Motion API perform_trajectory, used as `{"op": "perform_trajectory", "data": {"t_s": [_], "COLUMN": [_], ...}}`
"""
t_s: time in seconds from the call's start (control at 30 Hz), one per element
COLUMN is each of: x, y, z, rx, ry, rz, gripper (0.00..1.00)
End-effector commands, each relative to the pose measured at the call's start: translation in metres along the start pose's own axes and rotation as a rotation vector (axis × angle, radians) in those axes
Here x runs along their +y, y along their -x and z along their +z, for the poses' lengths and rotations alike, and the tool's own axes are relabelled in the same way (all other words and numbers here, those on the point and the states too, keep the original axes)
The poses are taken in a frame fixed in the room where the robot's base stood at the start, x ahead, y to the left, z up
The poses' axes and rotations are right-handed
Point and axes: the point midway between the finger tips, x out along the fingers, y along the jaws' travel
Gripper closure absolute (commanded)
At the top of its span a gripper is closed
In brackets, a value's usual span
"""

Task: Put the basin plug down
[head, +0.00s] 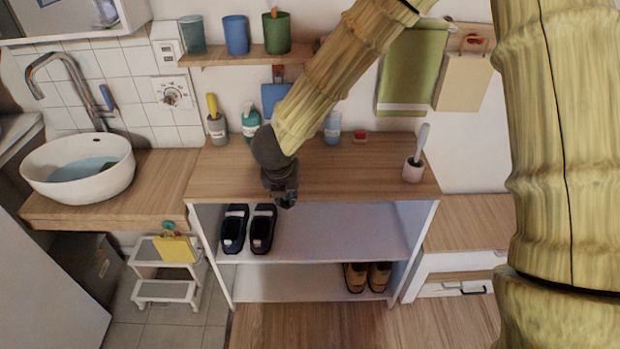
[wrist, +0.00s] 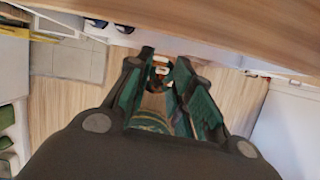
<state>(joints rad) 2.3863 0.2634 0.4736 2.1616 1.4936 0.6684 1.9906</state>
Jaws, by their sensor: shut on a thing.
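My gripper (head: 284,197) is in front of the shoe cabinet's wooden top (head: 350,160), near its front edge, and points down. In the wrist view my gripper (wrist: 160,66) has its two green-and-dark fingers drawn close together. A small dark thing with pale marks (wrist: 160,71) shows between the fingertips. I take it to be the basin plug, but it is too small to make out clearly. In the head view the plug is hidden by or lost against the dark gripper. The white basin (head: 80,168) with bluish water stands on the counter at the left.
Bottles (head: 249,120) and a brush in a cup (head: 414,165) stand on the cabinet top. Dark shoes (head: 262,229) sit on its shelf below my gripper, brown shoes (head: 367,277) lower. A step stool (head: 168,270) stands left. The cabinet top's front middle is mostly clear.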

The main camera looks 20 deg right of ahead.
Motion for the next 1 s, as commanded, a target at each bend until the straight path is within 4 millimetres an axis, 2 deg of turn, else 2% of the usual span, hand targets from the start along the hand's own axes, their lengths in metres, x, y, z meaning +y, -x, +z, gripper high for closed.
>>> {"op": "perform_trajectory", "data": {"t_s": [0.1, 0.23, 0.33, 0.8, 1.0], "x": [0.001, 0.001, -0.003, -0.037, -0.048], "y": [0.007, 0.009, 0.006, -0.034, -0.049], "z": [0.004, 0.007, 0.017, 0.097, 0.123], "rx": [0.001, 0.003, 0.005, 0.005, 0.005], "ry": [-0.116, -0.173, -0.184, -0.182, -0.181], "rz": [-0.046, -0.066, -0.070, -0.069, -0.069], "gripper": [1.00, 1.00, 1.00, 1.00, 1.00]}}
